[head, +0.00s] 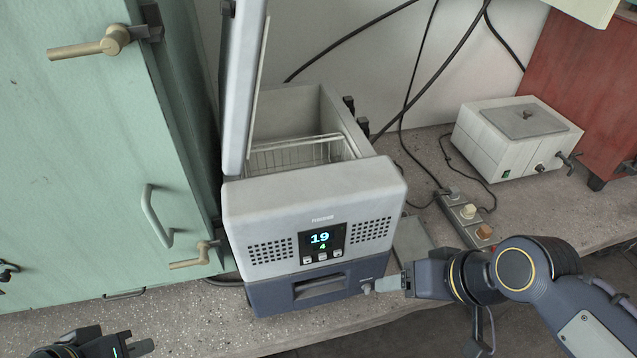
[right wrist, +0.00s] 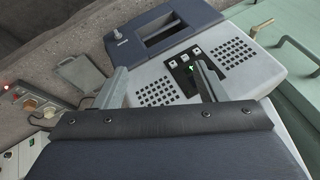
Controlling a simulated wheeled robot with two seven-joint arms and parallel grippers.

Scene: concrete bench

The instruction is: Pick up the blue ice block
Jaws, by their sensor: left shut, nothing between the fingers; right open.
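I cannot see a blue ice block in either view. A grey-white chest cooler (head: 250,202) with a dark blue base stands on the bench, its lid (head: 243,80) raised. A wire basket (head: 300,153) shows inside; the cooler's floor is hidden behind the front wall. My right gripper (head: 388,284) is in front of the cooler's lower right corner, near a small knob. In the right wrist view its two fingers (right wrist: 160,84) are apart and empty, with the cooler's front panel (right wrist: 155,92) beyond. My left gripper (head: 138,347) is at the bottom left, shut and empty.
A green cabinet (head: 80,180) with protruding handles stands close on the cooler's left. A white water bath (head: 500,150) and a power strip (head: 464,215) are on the right, with cables hanging behind. The bench front at left (head: 190,310) is clear.

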